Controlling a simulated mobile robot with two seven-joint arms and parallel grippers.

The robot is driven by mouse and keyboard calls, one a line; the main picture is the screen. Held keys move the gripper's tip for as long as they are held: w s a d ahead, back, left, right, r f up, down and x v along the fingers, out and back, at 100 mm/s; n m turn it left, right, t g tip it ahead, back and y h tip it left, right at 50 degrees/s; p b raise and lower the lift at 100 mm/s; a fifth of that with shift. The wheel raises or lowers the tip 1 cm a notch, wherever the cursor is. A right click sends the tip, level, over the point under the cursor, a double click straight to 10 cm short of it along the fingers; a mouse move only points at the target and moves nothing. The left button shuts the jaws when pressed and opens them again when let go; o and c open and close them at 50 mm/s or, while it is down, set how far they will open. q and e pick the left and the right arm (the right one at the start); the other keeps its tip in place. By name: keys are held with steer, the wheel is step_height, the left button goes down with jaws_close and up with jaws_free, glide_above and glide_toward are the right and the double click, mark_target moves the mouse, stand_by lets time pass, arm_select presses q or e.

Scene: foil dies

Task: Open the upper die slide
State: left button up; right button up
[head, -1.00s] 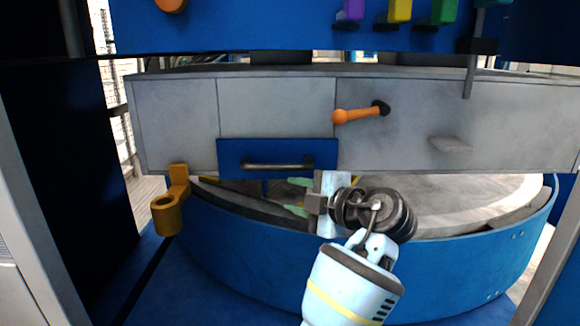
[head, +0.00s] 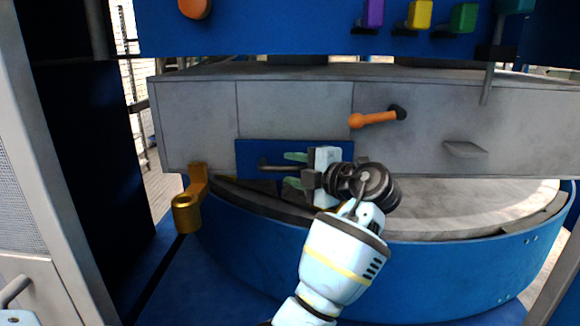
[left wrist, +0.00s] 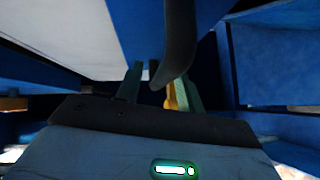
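A blue panel (head: 246,151) with a dark bar handle (head: 274,168) is set in the front of the wide grey block (head: 195,110). I take this for the upper die slide; its front looks flush with the block. My left gripper (head: 293,170) is at the handle, one green fingertip above the bar's line and one below. The fingers are apart. In the left wrist view the dark handle (left wrist: 180,45) shows in front of the spread fingers (left wrist: 160,88). The gripper hides the handle's right part. My right gripper is not in view.
An orange lever (head: 375,119) sticks out of the block right of the panel. A brass bracket (head: 188,212) stands at the left. A round blue base (head: 450,265) lies below. Coloured knobs (head: 420,14) line the blue beam above.

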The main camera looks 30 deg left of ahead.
arm_select(q)
steer(key=shift+w+a+f, duration=0.1)
steer(key=shift+a+f, duration=0.05)
steer(key=shift+a, duration=0.25)
jaws_close()
